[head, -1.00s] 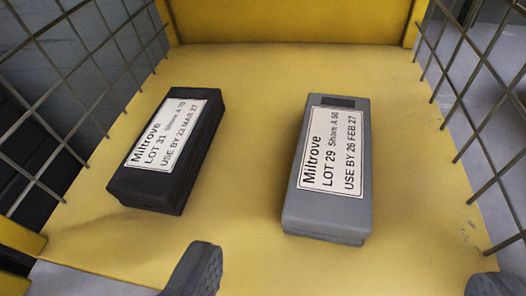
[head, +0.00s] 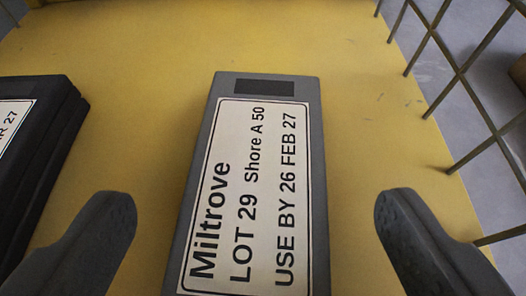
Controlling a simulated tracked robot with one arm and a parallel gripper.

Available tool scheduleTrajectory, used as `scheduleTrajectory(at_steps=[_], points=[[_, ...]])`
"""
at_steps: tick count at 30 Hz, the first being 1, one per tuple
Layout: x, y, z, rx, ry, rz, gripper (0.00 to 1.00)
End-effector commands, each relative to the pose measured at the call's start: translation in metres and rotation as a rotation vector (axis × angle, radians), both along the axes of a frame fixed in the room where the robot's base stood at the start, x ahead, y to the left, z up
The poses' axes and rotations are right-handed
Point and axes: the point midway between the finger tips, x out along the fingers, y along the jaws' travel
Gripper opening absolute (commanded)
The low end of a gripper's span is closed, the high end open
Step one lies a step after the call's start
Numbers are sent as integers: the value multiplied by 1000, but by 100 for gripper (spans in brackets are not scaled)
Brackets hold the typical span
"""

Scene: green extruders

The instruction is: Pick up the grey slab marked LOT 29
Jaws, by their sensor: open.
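The grey slab (head: 312,90) lies flat on the yellow surface in the middle of the head view. Its white label reads Miltrove, LOT 29, Shore A 50, USE BY 26 FEB 27. A dark rectangle marks its far end, and its near end is cut off by the bottom edge of the picture. My gripper (head: 245,215) is open and empty. One finger shows on each side of the slab, with a gap between finger and slab on both sides. How high the fingertips are above the surface I cannot tell.
A black slab (head: 60,150) lies at the left edge, partly out of view, close to my left finger. The yellow surface (head: 150,60) is bare beyond and between the slabs. A wire mesh side (head: 462,75) stands at the right, beyond my right finger.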

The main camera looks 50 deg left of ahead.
Motion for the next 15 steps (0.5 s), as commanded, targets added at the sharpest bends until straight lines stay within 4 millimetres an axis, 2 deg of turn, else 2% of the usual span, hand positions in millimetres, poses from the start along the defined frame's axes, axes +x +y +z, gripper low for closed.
scheduleTrajectory(at_steps=[6,15], points=[[11,14,-10,-1,0,4,81],[16,18,-12,-1,-1,0,81]])
